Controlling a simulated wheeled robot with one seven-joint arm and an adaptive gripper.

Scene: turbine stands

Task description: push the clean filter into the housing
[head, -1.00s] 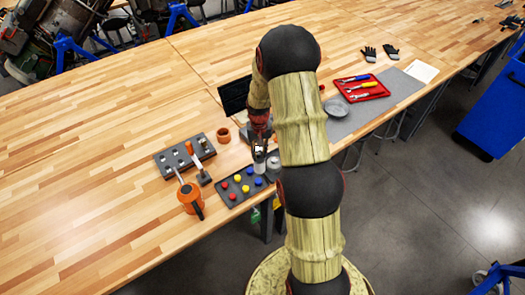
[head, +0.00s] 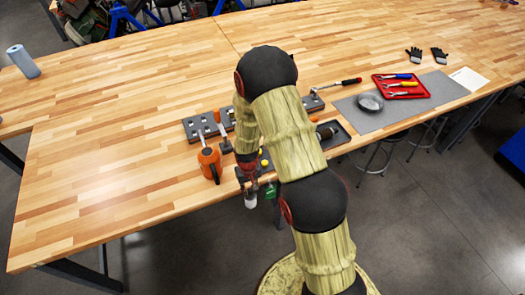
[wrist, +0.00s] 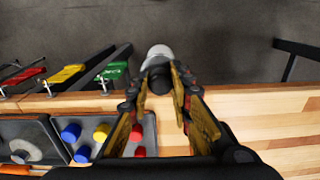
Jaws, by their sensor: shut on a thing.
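The filter is most likely the white cylinder with a dark end (wrist: 158,52) that my gripper (wrist: 163,82) is shut on. In the head view the gripper (head: 248,180) hangs at the bench's front edge, and the white piece (head: 251,202) points down below it, over the floor side. My arm covers much of the bench behind it. I cannot make out the housing for sure in either view.
A tray with blue, yellow and red knobs (wrist: 101,133) lies close to the gripper. A grey round part (wrist: 27,149) sits in a tray beside it.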

